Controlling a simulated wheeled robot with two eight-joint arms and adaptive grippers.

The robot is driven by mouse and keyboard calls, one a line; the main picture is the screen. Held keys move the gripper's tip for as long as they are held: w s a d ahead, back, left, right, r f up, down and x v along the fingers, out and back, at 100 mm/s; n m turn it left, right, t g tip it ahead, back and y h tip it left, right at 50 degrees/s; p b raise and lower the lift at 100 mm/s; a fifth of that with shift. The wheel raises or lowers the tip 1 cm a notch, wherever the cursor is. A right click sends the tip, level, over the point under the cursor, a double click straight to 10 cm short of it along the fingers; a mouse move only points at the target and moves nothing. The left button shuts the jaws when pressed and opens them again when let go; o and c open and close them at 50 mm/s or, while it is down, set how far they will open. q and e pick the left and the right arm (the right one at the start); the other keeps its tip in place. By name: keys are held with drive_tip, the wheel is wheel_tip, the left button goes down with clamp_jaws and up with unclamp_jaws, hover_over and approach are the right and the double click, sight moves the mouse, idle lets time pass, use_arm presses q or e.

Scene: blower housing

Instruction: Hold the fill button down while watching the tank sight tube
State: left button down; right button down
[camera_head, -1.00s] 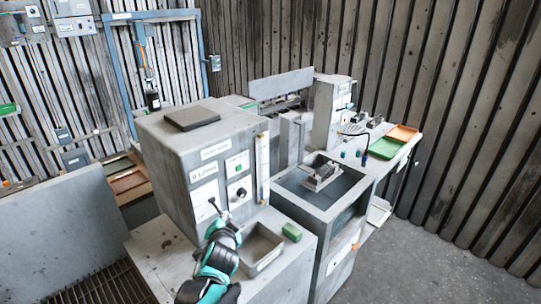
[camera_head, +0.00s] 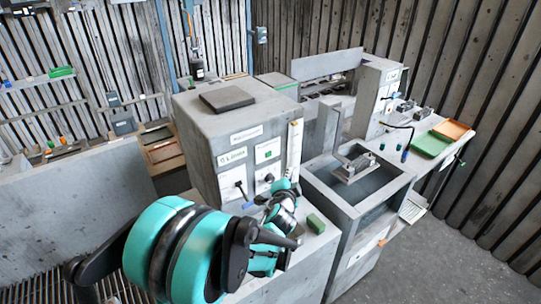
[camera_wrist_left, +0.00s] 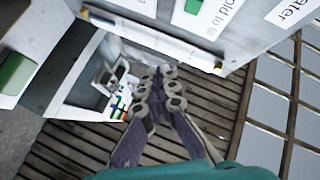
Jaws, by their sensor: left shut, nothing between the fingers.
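The grey tank cabinet (camera_head: 200,150) stands in the middle of the head view. Its front has a white panel with a small green fill button (camera_head: 267,155) and a black knob below. The pale upright sight tube (camera_head: 295,145) runs along the right front edge. In the wrist view the tube (camera_wrist_left: 150,38) crosses just beyond the fingers, and a green patch (camera_wrist_left: 195,6) beside a partly cut-off label shows at the top. My left gripper (camera_head: 290,182) is shut and empty, near the panel's lower right, seemingly apart from the button. The tube's liquid level is too small to read.
A green block (camera_head: 315,222) lies on the ledge right of my arm. A sink-like basin (camera_head: 400,178) holding a metal part stands to the right. Green (camera_head: 430,145) and orange trays lie farther right. Floor at the lower right is clear.

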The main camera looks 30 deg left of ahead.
sight(269, 155)
use_arm(q)
drive_tip(key=w+a, duration=0.3)
drive_tip(key=a, duration=0.5)
drive_tip(key=shift+w, duration=0.15)
drive_tip(key=shift+a, duration=0.15)
idle(1.2)
drive_tip(key=shift+w+a, duration=0.15)
drive_tip(key=shift+a, duration=0.1)
drive_tip(key=shift+w+a+b, duration=0.15)
drive_tip(key=shift+a+b, duration=0.15)
drive_tip(key=shift+a, duration=0.05)
idle(5.1)
